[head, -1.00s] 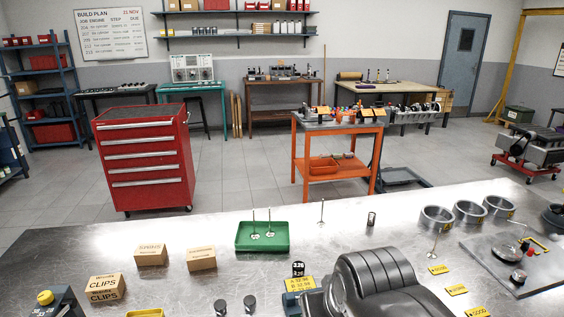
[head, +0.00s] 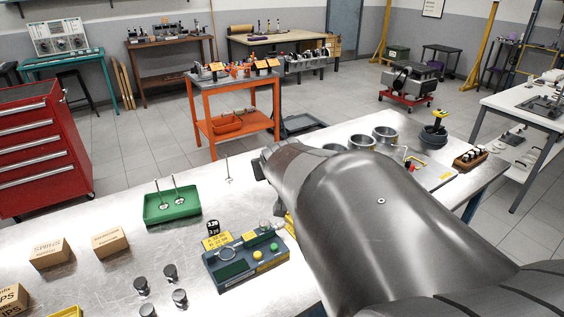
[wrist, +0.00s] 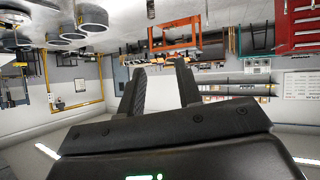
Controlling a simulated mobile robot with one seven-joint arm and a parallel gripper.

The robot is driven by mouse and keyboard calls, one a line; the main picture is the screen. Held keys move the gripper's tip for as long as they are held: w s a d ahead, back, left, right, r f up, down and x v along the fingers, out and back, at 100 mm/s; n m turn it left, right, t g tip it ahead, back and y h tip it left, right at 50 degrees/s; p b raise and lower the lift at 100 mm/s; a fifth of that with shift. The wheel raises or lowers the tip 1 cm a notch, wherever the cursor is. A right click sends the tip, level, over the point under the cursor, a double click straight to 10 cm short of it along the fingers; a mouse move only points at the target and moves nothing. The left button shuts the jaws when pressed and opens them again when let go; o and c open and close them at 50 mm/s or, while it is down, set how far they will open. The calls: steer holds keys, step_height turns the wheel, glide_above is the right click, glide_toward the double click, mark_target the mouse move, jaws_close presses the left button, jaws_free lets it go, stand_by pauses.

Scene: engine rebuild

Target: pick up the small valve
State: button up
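Two valves stand stem-up in the green tray (head: 150,221) in the head view, a left one (head: 163,206) and a right one (head: 180,202). Another valve (head: 229,179) stands stem-up on the bare bench behind the tray, to its right. I cannot tell from their size which is the small valve. My gripper (wrist: 160,66) shows in the wrist view with its two dark fingers apart and nothing between them. No valve is clear in the wrist view, which is upside down.
On the metal bench (head: 100,270) are cardboard boxes (head: 110,241), several dark round parts (head: 171,272) and a green-grey device (head: 245,258). Metal rings (head: 385,134) stand beyond my arm. An orange cart (head: 235,125) and red tool chest (head: 40,150) stand behind the bench.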

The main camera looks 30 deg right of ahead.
steer(key=w+d+f+t+h, duration=0.1)
steer(key=w+d, duration=0.2)
steer(key=d, duration=0.4)
steer(key=w+d+f+t+h, duration=0.1)
steer(key=w+d+t, duration=0.15)
steer(key=d, duration=0.45)
steer(key=s+d+f+t+y, duration=0.1)
steer(key=d+f+t, duration=0.1)
steer(key=d, duration=0.5)
steer(key=s+d+f+t+y, duration=0.1)
steer(key=d+f+t, duration=0.15)
steer(key=d, duration=0.45)
step_height(320, 180, down, 8)
steer(key=g, duration=0.1)
steer(key=x, duration=0.7)
steer(key=shift+w, duration=0.3)
steer(key=shift+f, duration=0.1)
steer(key=shift+c, duration=0.4)
jaws_close()
